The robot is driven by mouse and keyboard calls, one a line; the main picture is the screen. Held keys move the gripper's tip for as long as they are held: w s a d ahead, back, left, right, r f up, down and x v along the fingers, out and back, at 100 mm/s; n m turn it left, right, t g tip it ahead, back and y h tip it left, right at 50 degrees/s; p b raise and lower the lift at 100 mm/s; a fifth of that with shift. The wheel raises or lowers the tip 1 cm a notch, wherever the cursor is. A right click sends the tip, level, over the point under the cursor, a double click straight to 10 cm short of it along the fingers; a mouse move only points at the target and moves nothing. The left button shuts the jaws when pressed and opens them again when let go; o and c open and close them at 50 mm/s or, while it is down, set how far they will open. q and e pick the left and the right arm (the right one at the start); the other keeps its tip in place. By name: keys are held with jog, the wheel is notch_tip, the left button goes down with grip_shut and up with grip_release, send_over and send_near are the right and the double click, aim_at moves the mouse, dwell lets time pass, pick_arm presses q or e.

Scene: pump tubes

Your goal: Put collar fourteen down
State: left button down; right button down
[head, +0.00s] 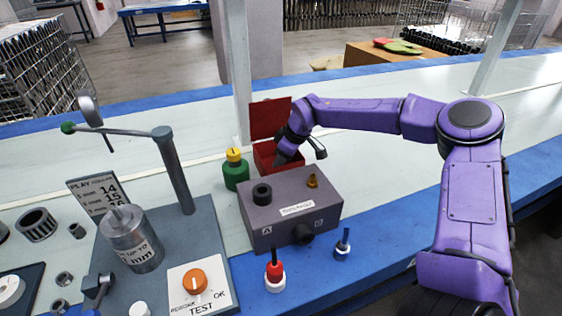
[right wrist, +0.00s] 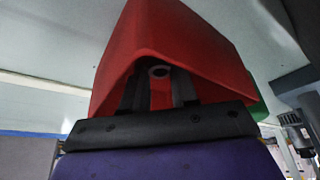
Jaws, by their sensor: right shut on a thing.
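My right gripper (head: 284,161) reaches down into an open red box (head: 266,154) behind the grey-purple box. In the right wrist view the two dark fingers (right wrist: 158,90) are inside the red box (right wrist: 195,40). They are shut on a small grey ring-shaped collar (right wrist: 159,71), seen between the fingertips. I cannot read any number on it. In the head view the collar is hidden by the gripper and the box. Whether the collar touches the box floor cannot be told. My left gripper is in neither view.
The red lid (head: 269,118) stands up behind the box. A green bottle (head: 236,176) stands to its left. The grey-purple box (head: 292,211) is in front. A test stand (head: 186,240) with a metal cylinder (head: 131,240) is at left, beside loose rings (head: 36,225).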

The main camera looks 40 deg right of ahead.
jog(key=c, duration=0.9)
grip_release()
jog(key=shift+o, duration=0.2)
jog(key=shift+r, duration=0.15)
jog(key=p+v, duration=0.2)
jog(key=v, duration=1)
jog(key=shift+w, duration=0.1)
